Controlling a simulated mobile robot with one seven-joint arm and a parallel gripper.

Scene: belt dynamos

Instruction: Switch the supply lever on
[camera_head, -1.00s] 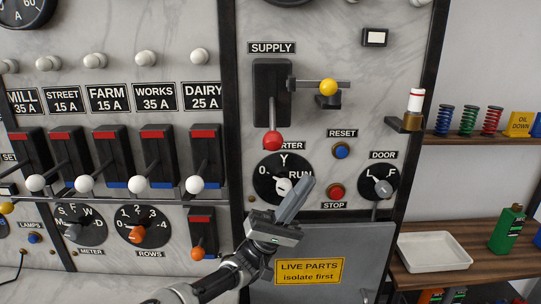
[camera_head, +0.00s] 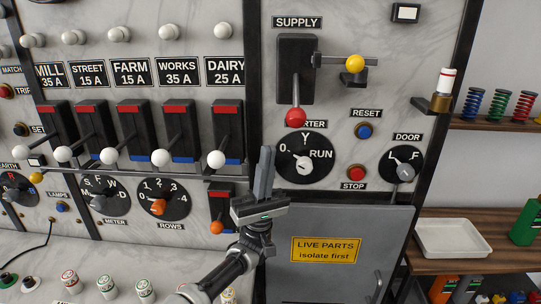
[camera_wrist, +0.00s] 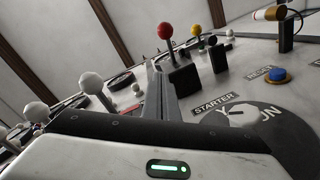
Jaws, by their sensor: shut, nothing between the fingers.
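The supply lever has a black base (camera_head: 296,68) under the SUPPLY label and a red ball knob (camera_head: 295,117) at its lower end, so it hangs down. In the wrist view the red knob (camera_wrist: 165,31) stands out from the panel at the upper middle. A yellow-knobbed catch (camera_head: 355,64) sits to the right of the lever, its bar reaching toward the base. My gripper (camera_head: 266,160) is shut and empty, pointing up, below and left of the red knob and apart from it.
The starter dial (camera_head: 302,160) lies just right of my gripper. White-knobbed levers (camera_head: 161,158) stick out on the left panel. A grey door (camera_head: 345,250) with a yellow sign is below. A STOP button (camera_head: 356,172) and door dial (camera_head: 405,166) are farther right.

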